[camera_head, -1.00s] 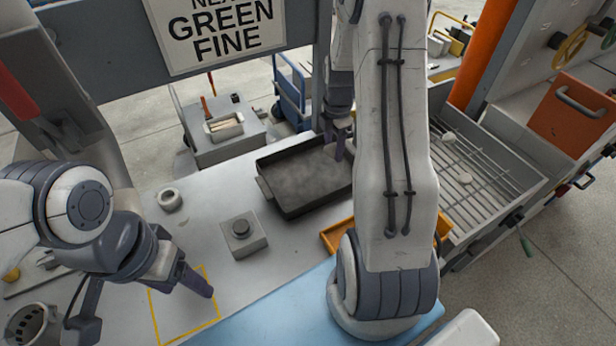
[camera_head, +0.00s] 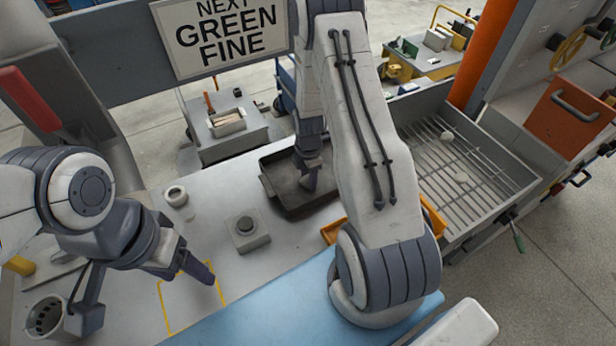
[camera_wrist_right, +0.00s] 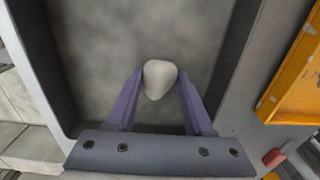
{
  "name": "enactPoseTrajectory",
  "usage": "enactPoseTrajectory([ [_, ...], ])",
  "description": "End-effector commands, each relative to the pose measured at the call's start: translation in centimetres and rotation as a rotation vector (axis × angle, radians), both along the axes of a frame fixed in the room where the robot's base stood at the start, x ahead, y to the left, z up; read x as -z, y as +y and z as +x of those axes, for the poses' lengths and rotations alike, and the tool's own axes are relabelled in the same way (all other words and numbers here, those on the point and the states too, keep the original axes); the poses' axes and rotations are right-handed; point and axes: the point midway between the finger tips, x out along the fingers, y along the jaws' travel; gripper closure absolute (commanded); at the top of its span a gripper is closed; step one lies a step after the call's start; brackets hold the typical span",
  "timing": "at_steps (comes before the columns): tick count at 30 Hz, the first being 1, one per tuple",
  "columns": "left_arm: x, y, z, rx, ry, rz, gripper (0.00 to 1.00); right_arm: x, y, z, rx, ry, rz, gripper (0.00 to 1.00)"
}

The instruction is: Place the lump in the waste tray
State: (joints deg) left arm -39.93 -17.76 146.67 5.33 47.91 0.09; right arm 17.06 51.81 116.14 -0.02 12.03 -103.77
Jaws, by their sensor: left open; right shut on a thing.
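A pale rounded lump (camera_wrist_right: 160,80) sits between the purple fingers of my right gripper (camera_wrist_right: 160,97) in the right wrist view. The gripper is shut on it, over the grey floor of a dark tray. In the head view, my right gripper (camera_head: 308,183) points down inside the dark tray (camera_head: 268,190), and the lump cannot be made out there. My left gripper (camera_head: 207,277) is open above the yellow-outlined square.
A box with a round button (camera_head: 246,232) and a small pale cup (camera_head: 176,197) stand on the bench. A grated basin (camera_head: 475,190) with pale pieces is at the right. A blue mat (camera_head: 255,312) lies at the front edge.

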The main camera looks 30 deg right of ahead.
Motion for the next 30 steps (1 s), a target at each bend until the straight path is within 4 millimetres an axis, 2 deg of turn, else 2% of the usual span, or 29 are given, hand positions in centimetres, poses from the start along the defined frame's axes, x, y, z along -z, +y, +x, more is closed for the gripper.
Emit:
enactPoseTrajectory([
  [7, 0.4, 0.0, 0.0, 0.0, 0.0, 0.0, 0.33, 0.4, 0.0, 0.0, 0.0, 0.0, 0.0, 1.0],
  [8, 0.3, 0.0, 0.0, 0.0, 0.0, 0.0, 0.33, 0.3, 0.0, 0.0, 0.0, 0.0, 0.0, 0.4],
  [9, 0.3, 0.0, 0.0, 0.0, 0.0, 0.0, 0.33, 0.3, 0.0, 0.0, 0.0, 0.0, 0.0, 0.25],
  [10, 0.3, 0.0, 0.0, 0.0, 0.0, 0.0, 0.33, 0.3, 0.0, 0.0, 0.0, 0.0, 0.0, 0.18],
  [18, 0.2, 0.0, 0.0, 0.0, 0.0, 0.0, 0.33, 0.2, 0.0, 0.0, 0.0, 0.0, 0.0, 0.18],
  [23, 0.2, 0.0, 0.0, 0.0, 0.0, 0.0, 0.33, -0.5, 0.0, 0.1, 0.0, -0.003, -0.001, 0.18],
  [26, 0.7, 0.0, 0.0, -0.001, 0.0, 0.0, 0.33, -1.7, -0.1, 0.2, 0.0, -0.005, -0.001, 0.18],
  [30, 1.6, 0.0, 0.0, -0.001, 0.0, 0.0, 0.33, -4.3, -0.1, 0.2, 0.0, -0.007, -0.002, 0.18],
])
